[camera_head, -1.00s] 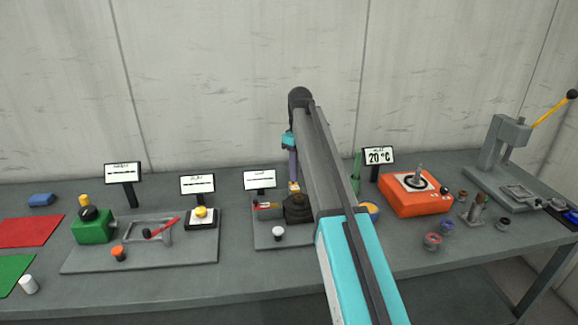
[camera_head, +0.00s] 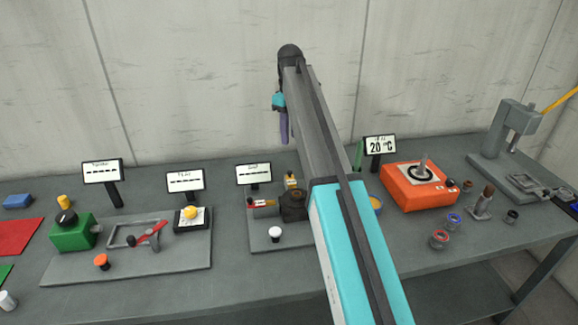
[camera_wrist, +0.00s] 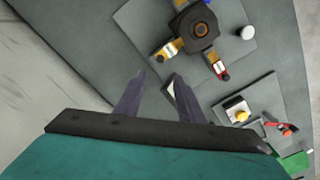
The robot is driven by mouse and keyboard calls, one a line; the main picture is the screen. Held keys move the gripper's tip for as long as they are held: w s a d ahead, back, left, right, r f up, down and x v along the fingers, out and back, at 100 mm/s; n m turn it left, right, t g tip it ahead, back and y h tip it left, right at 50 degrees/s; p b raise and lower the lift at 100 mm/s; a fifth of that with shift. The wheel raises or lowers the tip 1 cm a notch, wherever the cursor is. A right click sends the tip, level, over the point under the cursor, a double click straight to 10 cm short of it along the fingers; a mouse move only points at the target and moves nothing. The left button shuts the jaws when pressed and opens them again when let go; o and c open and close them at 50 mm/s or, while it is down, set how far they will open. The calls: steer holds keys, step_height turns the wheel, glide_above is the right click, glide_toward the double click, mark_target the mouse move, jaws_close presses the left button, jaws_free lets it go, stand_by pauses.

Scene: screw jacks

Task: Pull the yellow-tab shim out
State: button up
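The yellow-tab shim (camera_head: 290,181) sticks out from the back of the dark screw jack (camera_head: 293,206). In the wrist view the yellow-tab shim (camera_wrist: 168,49) points from the jack (camera_wrist: 195,27) toward my fingers, with a pale label on it. A red-tab shim (camera_head: 256,203) sticks out of the jack's left side; it also shows in the wrist view (camera_wrist: 218,66). My gripper (camera_head: 283,122) is raised above and behind the jack, clear of the shims. In the wrist view its two purple fingers (camera_wrist: 158,90) are apart with nothing between them. My arm hides the jack's right side in the head view.
The jack stands on a grey plate (camera_head: 262,242) with a white knob (camera_head: 275,233). A sign (camera_head: 254,174) stands behind it. To the left is a fixture plate (camera_head: 130,267) with a green block (camera_head: 73,232); to the right is an orange unit (camera_head: 418,187). The wall is close behind.

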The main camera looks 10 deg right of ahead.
mark_target(290, 171)
steer(key=shift+f, duration=0.1)
steer(key=shift+f+p, duration=2.05)
steer(key=shift+f, duration=4.75)
jaws_close()
